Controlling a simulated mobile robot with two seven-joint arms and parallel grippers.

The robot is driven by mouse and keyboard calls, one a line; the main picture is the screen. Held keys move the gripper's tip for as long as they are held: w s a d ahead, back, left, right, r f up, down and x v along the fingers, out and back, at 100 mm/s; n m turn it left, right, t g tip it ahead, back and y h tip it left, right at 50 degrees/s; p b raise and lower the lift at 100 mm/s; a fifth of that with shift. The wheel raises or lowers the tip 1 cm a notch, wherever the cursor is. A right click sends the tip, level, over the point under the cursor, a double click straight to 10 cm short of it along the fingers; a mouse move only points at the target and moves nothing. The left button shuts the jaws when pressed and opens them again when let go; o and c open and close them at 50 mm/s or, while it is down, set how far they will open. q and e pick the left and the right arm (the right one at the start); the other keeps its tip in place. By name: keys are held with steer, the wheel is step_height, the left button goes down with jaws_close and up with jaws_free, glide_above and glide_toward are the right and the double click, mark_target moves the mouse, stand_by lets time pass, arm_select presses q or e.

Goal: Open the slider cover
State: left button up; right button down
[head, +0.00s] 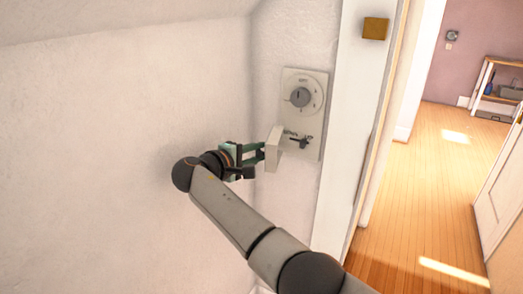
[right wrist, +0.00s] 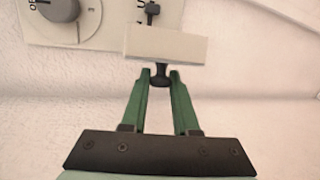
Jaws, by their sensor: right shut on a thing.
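A pale wall panel (head: 314,118) carries a round grey dial (head: 300,97) and a small dark slider lever (head: 299,142) below it. A flat white cover (head: 274,148) stands out from the panel at its lower left, and the lever shows uncovered beside it. My right gripper (head: 259,153) is at the cover's left side. In the right wrist view the green fingers (right wrist: 161,78) are closed around a dark knob (right wrist: 160,76) on the near face of the cover (right wrist: 167,44). Whether the cover touches the panel is hidden. My left gripper is not in view.
Textured white wall (head: 120,130) lies close behind and left of my right arm. A door frame (head: 354,130) with a brass plate (head: 375,28) stands right of the panel. Beyond it is an open room with a wooden floor (head: 440,180) and a shelf (head: 490,90).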

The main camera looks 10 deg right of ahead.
steer(key=shift+r, duration=0.1)
steer(key=c, duration=0.7)
jaws_free()
steer(key=shift+o, duration=0.2)
steer(key=v, duration=1.2)
steer(key=shift+s+a+p, duration=0.2)
steer(key=shift+p, duration=0.1)
